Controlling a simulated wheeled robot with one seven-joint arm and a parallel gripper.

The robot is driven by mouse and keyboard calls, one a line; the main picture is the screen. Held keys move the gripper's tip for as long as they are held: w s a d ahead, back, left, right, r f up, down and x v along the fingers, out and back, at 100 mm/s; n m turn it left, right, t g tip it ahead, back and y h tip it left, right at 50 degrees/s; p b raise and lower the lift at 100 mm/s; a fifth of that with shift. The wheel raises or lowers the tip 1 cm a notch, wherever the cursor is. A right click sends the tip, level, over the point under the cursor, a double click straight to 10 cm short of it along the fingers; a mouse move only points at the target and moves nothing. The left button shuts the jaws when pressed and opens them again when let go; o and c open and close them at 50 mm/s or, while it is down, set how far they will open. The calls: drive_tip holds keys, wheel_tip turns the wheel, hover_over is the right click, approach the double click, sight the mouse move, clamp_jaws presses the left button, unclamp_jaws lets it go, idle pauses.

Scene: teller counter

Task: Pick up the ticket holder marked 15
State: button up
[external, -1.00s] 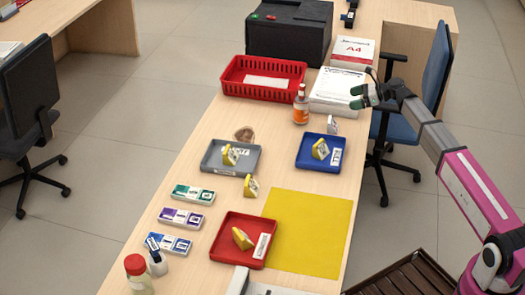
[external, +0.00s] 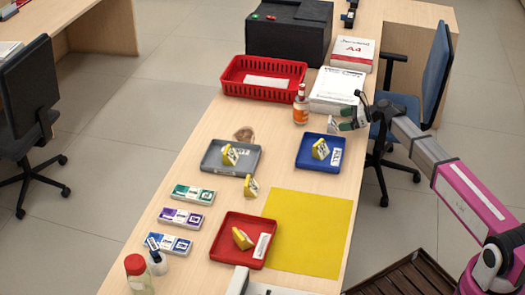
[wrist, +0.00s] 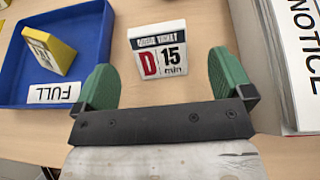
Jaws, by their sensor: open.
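The ticket holder marked 15 (wrist: 158,52) is a small white wedge with a black "ticket" strip, a red D and "15 min" on its face. It stands upright on the counter, right of the blue tray, and also shows in the external view (external: 332,125). My gripper (wrist: 161,80) is open and empty. Its green fingers are on either side of the holder in the wrist view, with the holder just beyond the fingertips. In the external view my gripper (external: 343,119) is close to the holder's right side; whether they touch cannot be told.
The blue tray (wrist: 15,98) with a yellow wedge (wrist: 48,50) and a FULL label is at left. A NOTICE paper stack (wrist: 280,60) is close on the right. An orange-labelled bottle (external: 300,110) stands behind. A yellow mat (external: 310,235) lies in front.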

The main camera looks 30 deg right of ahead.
sight(334, 123)
drive_tip(key=shift+x, duration=3.1)
drive_tip(key=shift+s+f, duration=0.1)
drive_tip(key=shift+s, duration=0.05)
drive_tip(key=c, duration=1)
